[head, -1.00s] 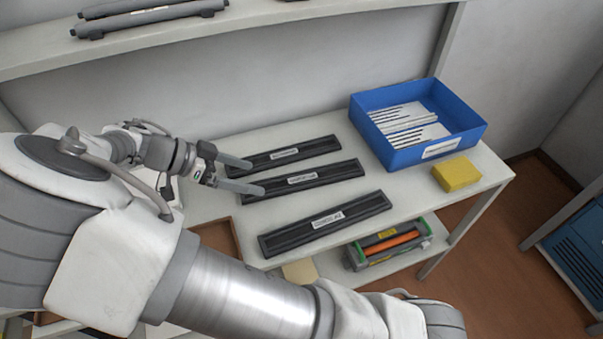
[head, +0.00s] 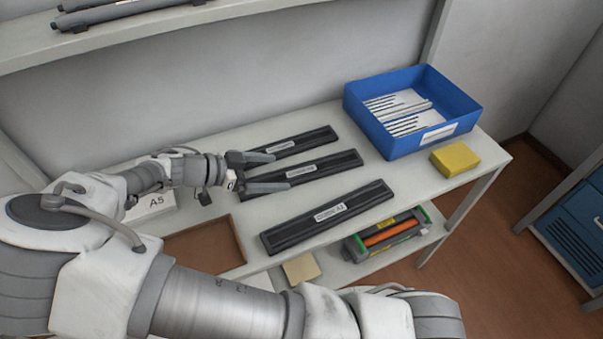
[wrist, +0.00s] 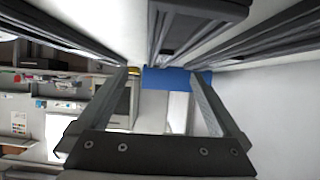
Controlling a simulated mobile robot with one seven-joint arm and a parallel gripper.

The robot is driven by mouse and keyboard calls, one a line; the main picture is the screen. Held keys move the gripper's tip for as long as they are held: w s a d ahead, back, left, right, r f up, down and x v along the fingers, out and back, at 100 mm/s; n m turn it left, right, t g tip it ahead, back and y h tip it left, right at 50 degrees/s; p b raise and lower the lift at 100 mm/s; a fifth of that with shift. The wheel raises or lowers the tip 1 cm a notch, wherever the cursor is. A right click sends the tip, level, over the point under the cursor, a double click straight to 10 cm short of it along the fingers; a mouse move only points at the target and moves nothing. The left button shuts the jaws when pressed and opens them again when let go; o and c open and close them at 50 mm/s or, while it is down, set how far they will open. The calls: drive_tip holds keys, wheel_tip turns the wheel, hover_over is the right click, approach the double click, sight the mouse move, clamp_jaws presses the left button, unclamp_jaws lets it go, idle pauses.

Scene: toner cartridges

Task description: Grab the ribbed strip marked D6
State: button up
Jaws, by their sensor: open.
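Three long black ribbed strips lie side by side on the white shelf: a back strip (head: 306,142), a middle strip (head: 335,165) and a front strip (head: 362,203). Each has a white label too small to read, so I cannot tell which is D6. My gripper (head: 282,172) is open and empty at the left end of the middle strip, one finger towards the back strip, the other over the middle strip's near side. In the wrist view the open fingers (wrist: 160,76) point along the strips, with a strip end (wrist: 190,10) at the top, between them sideways. Contact cannot be told.
A blue bin (head: 390,146) with white and dark pieces stands right of the strips, beside a yellow block (head: 455,159). An upper shelf (head: 200,32) holds grey rolls. An orange-and-grey cartridge (head: 385,235) sits below.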

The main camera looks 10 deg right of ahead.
sight(299, 172)
drive_tip(key=shift+b+x, duration=0.35)
drive_tip(key=shift+x, duration=2.8)
drive_tip(key=shift+w+a+f, duration=0.1)
drive_tip(key=shift+w+f, duration=0.05)
drive_tip(key=shift+w, duration=0.05)
drive_tip(key=c, duration=1.5)
